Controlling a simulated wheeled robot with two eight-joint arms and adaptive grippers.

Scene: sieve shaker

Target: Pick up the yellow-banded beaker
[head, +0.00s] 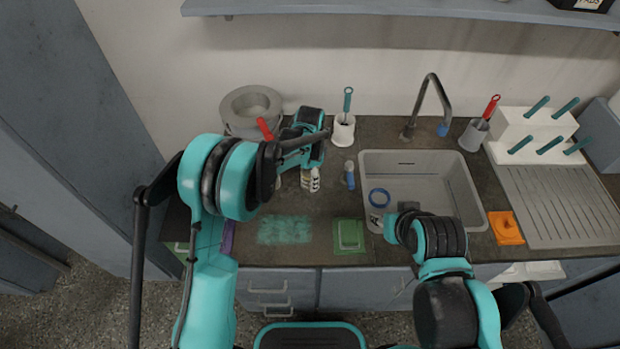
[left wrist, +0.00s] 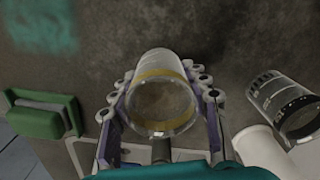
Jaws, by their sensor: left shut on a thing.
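The yellow-banded beaker (left wrist: 158,88) is clear glass with a yellow band near its rim. In the left wrist view it sits between the two fingers of my left gripper (left wrist: 163,98), which is shut on it from both sides. Its open mouth faces the camera. In the head view my left gripper (head: 310,181) is over the counter, left of the sink, and I cannot make out the beaker there. Whether the beaker touches the counter is unclear. My right gripper (head: 382,222) is at the front left of the sink; its jaws are too small to read.
Another clear beaker with dark marks (left wrist: 287,105) stands beside the held one. A green dish (head: 348,236) and a green patch (head: 285,230) lie at the counter's front. The sink (head: 473,190), a white brush holder (head: 342,131) and a grey round machine (head: 240,128) are around.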

